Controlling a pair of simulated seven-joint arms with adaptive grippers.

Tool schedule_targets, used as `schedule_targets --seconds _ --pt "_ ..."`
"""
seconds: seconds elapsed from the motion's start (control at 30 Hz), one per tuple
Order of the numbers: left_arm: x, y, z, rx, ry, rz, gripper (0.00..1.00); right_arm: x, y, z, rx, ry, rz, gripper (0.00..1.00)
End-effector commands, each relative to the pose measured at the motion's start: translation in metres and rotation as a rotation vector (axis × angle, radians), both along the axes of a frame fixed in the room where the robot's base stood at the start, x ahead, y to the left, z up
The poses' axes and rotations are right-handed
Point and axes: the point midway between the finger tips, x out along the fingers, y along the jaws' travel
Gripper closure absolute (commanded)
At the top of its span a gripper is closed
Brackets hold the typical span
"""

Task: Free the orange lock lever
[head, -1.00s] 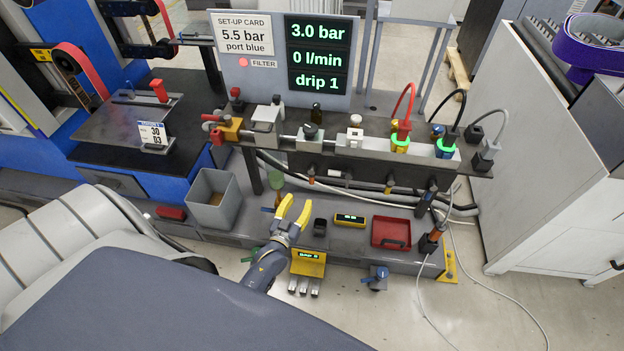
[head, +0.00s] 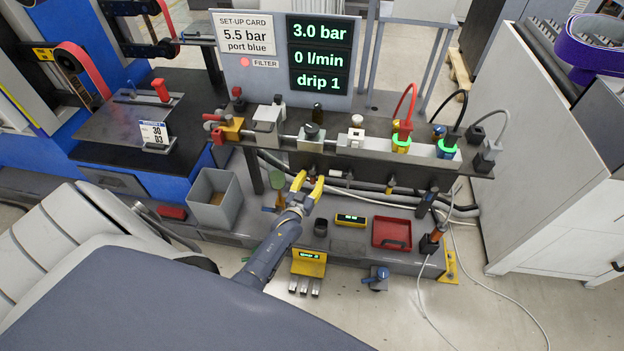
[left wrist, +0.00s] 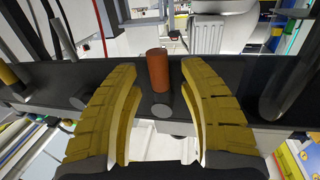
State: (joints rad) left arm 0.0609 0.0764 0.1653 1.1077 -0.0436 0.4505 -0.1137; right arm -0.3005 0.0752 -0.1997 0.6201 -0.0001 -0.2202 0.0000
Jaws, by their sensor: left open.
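In the left wrist view an orange-brown cylinder (left wrist: 158,70) stands between my open fingers, beyond their tips and apart from both. I cannot tell for sure that it is the lock lever. My left gripper (head: 309,183) has yellow fingers and is open and empty, just below the dark bench bar that carries the valve row. It also fills the lower part of the left wrist view (left wrist: 158,75). A yellow-orange valve block (head: 231,130) with a red handle (head: 212,118) sits at the left end of the row. My right gripper is not in view.
Hoses and dark pipes run behind the gripper under the bar. A grey bin (head: 214,198), a dark cup (head: 321,227), a yellow meter (head: 351,220) and a red tray (head: 391,234) stand on the lower shelf. The display panel (head: 320,55) is above.

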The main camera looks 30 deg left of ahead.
Motion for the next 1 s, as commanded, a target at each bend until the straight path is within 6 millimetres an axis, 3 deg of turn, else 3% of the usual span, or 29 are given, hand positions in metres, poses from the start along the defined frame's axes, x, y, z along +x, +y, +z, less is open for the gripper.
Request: schedule_targets --seconds 0.23,0.6,1.0 --pt "0.0003 0.0001 0.0001 0.000 0.000 0.000 0.56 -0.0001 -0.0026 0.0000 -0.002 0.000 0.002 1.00" --pt "0.0001 0.0001 0.0001 0.000 0.000 0.000 0.99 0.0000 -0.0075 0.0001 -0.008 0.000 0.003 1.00" --pt "0.0013 -0.0011 0.0004 0.005 0.001 -0.002 1.00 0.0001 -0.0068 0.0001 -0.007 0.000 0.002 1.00"
